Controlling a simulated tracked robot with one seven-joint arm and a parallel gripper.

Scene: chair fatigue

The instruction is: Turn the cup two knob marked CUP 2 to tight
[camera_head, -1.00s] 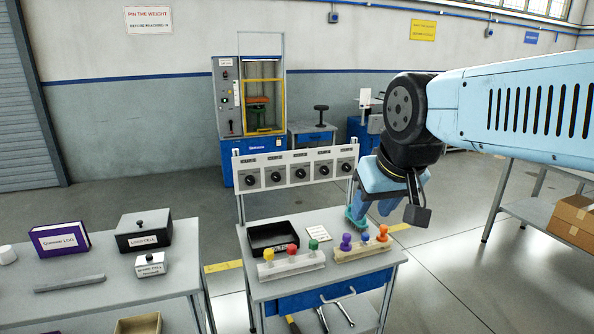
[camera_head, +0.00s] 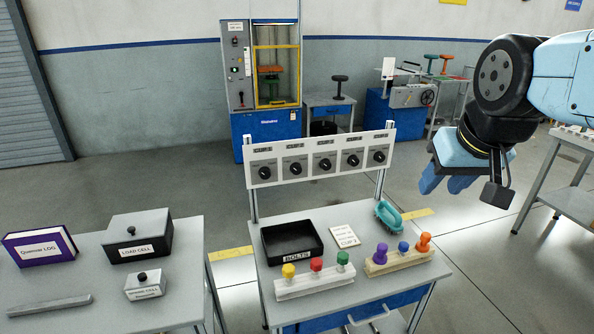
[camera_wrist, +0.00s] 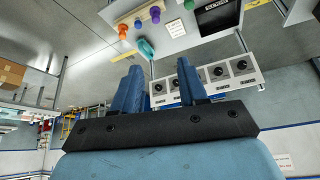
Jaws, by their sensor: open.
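A white panel (camera_head: 288,148) with a row of several black dial knobs stands on posts at the back of the grey cart. My gripper (camera_head: 447,186) hangs in the air to the right of the panel, open and empty, apart from every knob. In the wrist view its two blue fingers (camera_wrist: 160,85) are spread, with the panel (camera_wrist: 228,83) beyond them, upside down and partly hidden.
The cart top holds a black BOLTS tray (camera_head: 262,237), a white card (camera_head: 344,236), a teal handled object (camera_head: 388,215) and two racks of coloured knobs (camera_head: 316,287) (camera_head: 400,264). A left table (camera_head: 90,300) holds boxes. Open air lies between gripper and panel.

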